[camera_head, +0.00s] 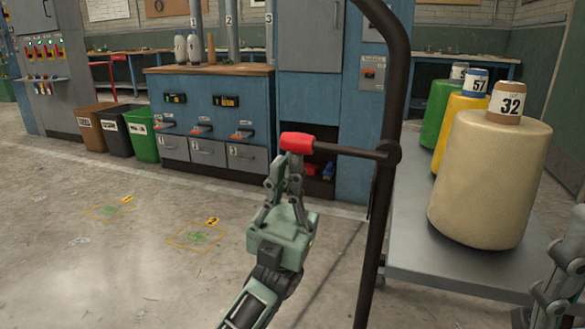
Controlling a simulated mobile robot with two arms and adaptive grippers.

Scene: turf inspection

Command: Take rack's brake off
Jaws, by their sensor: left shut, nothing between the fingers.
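The rack has a dark upright post (387,215) and a grey shelf (440,268). A brake lever with a red grip (297,142) sticks out to the left from a collar on the post, roughly level. My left gripper (293,160) is shut and empty, with its fingertips just below the red grip. I cannot tell if they touch it. My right gripper (558,283) is partly in view at the lower right edge, beside the shelf; its fingertips are unclear.
The shelf holds a cream cone marked 32 (488,180), a yellow cone marked 57 (460,120) and a green cone (436,115). A blue cabinet (210,100) and several bins (95,125) stand behind. The floor at left is clear, with yellow markings (197,236).

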